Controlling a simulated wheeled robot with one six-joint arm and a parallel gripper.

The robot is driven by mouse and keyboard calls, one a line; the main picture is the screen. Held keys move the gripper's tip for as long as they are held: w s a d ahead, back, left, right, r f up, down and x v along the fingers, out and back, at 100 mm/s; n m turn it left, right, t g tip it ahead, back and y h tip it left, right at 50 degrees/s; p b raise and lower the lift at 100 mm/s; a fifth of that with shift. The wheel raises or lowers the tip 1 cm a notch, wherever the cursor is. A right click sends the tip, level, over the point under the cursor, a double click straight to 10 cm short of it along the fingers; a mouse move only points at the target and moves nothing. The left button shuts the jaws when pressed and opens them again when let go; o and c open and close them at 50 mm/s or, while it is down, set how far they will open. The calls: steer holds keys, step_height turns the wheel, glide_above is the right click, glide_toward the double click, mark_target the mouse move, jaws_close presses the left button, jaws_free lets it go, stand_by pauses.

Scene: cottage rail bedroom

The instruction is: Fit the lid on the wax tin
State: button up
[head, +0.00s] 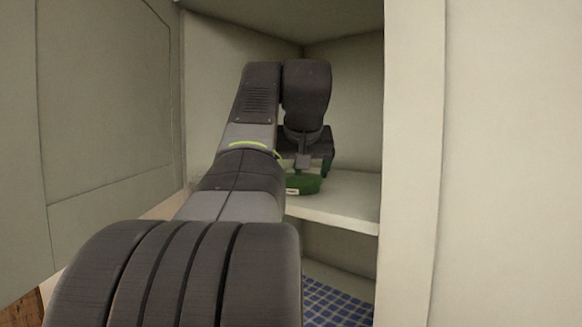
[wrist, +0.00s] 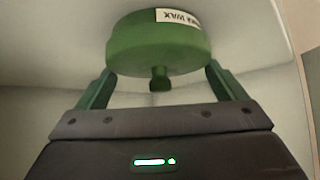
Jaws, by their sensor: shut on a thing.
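The green round wax tin (head: 305,186) sits on a cabinet shelf in the head view, with a small white label on its side. My gripper (head: 304,172) points down at it from above. In the wrist view the picture is turned over: the tin's labelled wall (wrist: 183,18) is at the top, and the green lid (wrist: 130,62) with its central knob (wrist: 160,78) faces my palm. The gripper (wrist: 160,69) is shut on the lid, one green finger at each side. Lid and tin look like one green body; I cannot tell whether the lid is seated.
The pale shelf (head: 345,205) has bare room right of the tin. A cabinet post (head: 412,150) stands at the right and an open door (head: 105,110) at the left. The cabinet back wall is close behind. A blue checked surface (head: 335,300) lies below the shelf.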

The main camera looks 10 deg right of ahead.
steer(key=o, duration=0.7)
steer(key=v, duration=1.3)
steer(key=shift+s+a+r, duration=0.1)
steer(key=shift+s+r, duration=0.2)
steer(key=shift+f, duration=0.1)
steer(key=x, duration=1.4)
steer(key=shift+r, duration=0.25)
